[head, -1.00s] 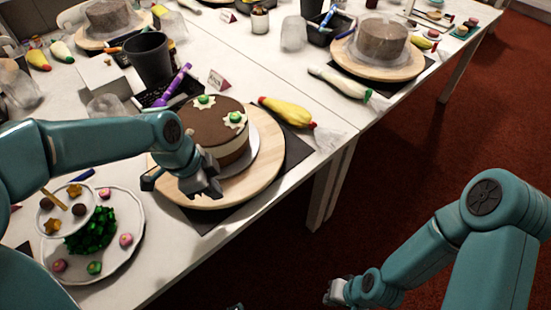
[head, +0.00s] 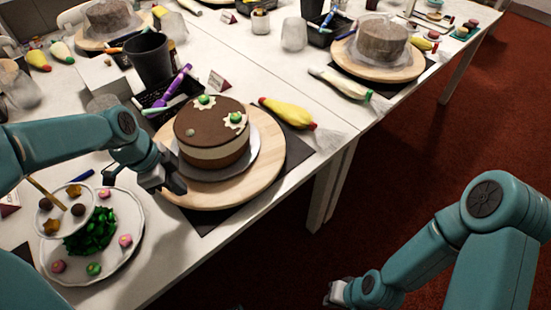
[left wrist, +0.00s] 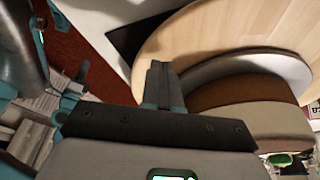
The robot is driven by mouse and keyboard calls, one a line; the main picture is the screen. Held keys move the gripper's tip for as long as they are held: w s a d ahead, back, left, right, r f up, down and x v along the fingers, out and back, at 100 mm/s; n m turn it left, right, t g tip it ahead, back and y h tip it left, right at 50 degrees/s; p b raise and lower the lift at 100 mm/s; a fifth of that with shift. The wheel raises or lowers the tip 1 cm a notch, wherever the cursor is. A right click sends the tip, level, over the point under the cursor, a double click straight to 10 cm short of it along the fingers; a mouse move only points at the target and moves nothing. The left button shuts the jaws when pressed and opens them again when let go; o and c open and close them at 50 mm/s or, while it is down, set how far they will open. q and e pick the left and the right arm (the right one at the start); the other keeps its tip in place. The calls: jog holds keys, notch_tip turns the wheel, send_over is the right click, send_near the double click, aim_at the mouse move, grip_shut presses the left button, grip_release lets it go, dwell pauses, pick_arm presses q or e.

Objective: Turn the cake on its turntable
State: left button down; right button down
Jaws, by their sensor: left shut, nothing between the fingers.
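The cake (head: 212,150), with a brown top, a pale cream band and small white-and-green decorations, sits on a grey-white board (head: 248,160). Under it is the round wooden turntable (head: 268,150) on a black mat (head: 296,152). My left gripper (head: 174,184) is shut and empty at the turntable's left front edge, beside the cake. In the left wrist view its closed fingers (left wrist: 158,84) are near the wooden disc (left wrist: 205,30); whether they touch it I cannot tell. My right gripper (head: 338,293) is low, off the table; its jaws are too small to read.
A plate of sweets (head: 128,215) stands left of the turntable, close to my left arm. A yellow piping bag (head: 287,112) lies behind right. A dark cup (head: 150,60) and tray with a purple pen (head: 172,88) stand behind. Another turntable (head: 400,72) is at the back right.

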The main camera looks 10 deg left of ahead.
aim_at(211, 201)
pick_arm(q)
jog(key=shift+f+b, duration=0.85)
jog(key=shift+f, duration=0.35)
jog(key=shift+s+d, duration=0.15)
jog(key=shift+d, duration=1.3)
jog(key=shift+d, duration=0.15)
jog(key=shift+d+b, duration=0.3)
jog(key=shift+d, duration=1.1)
jog(key=shift+r, duration=0.1)
notch_tip(211, 201, up, 3)
jog(key=shift+p, duration=1.2)
